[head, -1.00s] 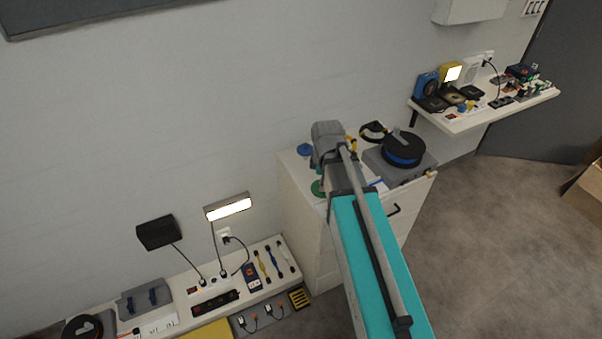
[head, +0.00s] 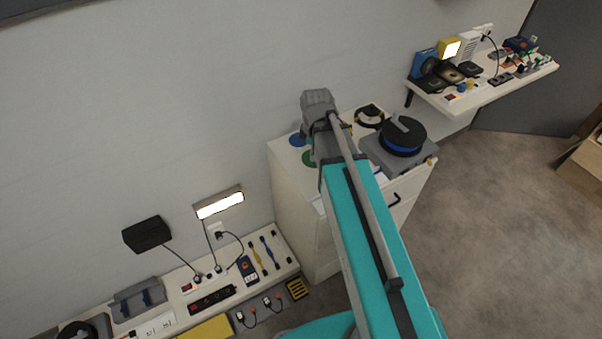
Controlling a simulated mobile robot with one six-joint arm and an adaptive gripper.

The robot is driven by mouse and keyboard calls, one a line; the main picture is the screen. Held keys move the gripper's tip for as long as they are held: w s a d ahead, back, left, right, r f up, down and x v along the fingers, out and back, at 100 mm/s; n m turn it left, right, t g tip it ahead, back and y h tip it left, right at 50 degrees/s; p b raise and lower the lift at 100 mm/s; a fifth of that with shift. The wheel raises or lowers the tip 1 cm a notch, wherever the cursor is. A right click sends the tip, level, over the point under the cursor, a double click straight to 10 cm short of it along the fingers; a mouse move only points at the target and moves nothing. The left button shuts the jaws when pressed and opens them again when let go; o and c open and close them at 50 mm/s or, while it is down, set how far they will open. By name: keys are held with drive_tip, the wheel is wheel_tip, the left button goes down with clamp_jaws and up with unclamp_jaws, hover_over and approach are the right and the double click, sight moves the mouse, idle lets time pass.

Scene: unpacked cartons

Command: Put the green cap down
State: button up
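A green round piece (head: 309,158) shows at the left part of the white cabinet's top (head: 284,155), partly covered by my arm. I cannot tell whether it is the green cap or a flat marker. A smaller bit of green shows just above it, against my wrist. A blue round piece (head: 297,140) lies just behind and to the left. The grey end of my arm, with my gripper (head: 318,112), is over the cabinet's left part. Its fingers are hidden, so whether they are open or hold anything cannot be seen.
A black and blue reel (head: 403,137) stands on a grey case at the cabinet's right. A black ring-shaped item (head: 370,116) is behind it. A crowded wall shelf (head: 470,104) is at the upper right. A low bench (head: 172,310) with tools and sockets is at the lower left.

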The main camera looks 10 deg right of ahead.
drive_tip(key=shift+a, duration=0.15)
drive_tip(key=shift+s+f, duration=0.1)
drive_tip(key=shift+s, duration=0.1)
drive_tip(key=s+d+f+b, duration=0.2)
drive_tip(key=s, duration=0.3)
drive_tip(key=shift+s+f+m+b, duration=0.2)
drive_tip(key=shift+s+m+b, duration=0.1)
drive_tip(key=shift+m+b, duration=0.1)
drive_tip(key=w+a+f+b, duration=0.1)
drive_tip(key=w+f+b, duration=0.2)
drive_tip(key=w, duration=0.1)
drive_tip(key=w+f+b, duration=0.3)
drive_tip(key=w, duration=0.1)
drive_tip(key=w+a+f+b, duration=0.1)
drive_tip(key=w+f+b, duration=0.2)
drive_tip(key=w, duration=0.2)
drive_tip(key=shift+a, duration=0.3)
